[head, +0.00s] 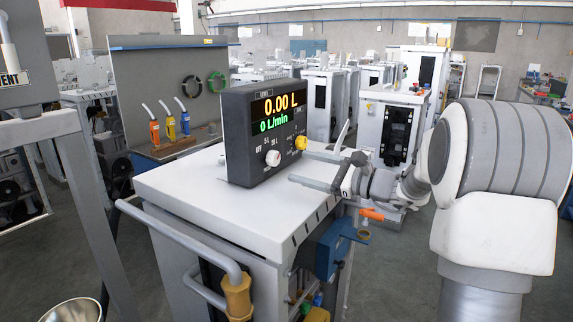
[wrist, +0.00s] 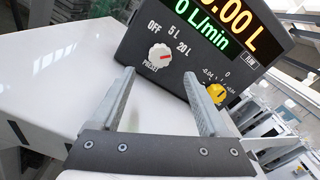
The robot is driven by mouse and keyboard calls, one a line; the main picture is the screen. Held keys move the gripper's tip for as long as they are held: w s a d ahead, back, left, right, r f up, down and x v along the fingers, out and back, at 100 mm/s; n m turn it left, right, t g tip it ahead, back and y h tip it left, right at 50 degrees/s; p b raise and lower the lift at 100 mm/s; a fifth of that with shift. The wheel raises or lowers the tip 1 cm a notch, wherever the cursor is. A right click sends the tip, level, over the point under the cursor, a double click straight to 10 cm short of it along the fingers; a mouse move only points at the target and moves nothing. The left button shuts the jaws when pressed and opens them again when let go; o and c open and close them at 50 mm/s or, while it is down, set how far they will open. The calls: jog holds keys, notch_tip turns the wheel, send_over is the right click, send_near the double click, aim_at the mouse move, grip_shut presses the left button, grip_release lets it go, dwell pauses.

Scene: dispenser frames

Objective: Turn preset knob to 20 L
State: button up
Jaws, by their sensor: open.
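The white preset knob (wrist: 160,54) sits on the front of the dark dispenser display unit (head: 240,130). Labels OFF, 5 L and 20 L are around its upper side, and its red mark points rightward, roughly to the 20 L side; the exact setting is hard to tell. The knob also shows in the head view (head: 273,158). My gripper (head: 299,167) is open and empty, its fingers reaching toward the panel. In the wrist view my fingertips (wrist: 158,75) lie to either side below the knob, apart from it.
A yellow knob (head: 301,142) is right of the preset knob, close to one finger's line. The display reads 0.00 L and 0 L/min. The unit stands on a white cabinet top (head: 190,190), clear in front. A grey handle rail (head: 185,232) runs along the cabinet's near side.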

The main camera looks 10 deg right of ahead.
jog(key=v, duration=0.9)
jog(key=shift+s+d, duration=0.2)
jog(key=shift+a, duration=0.1)
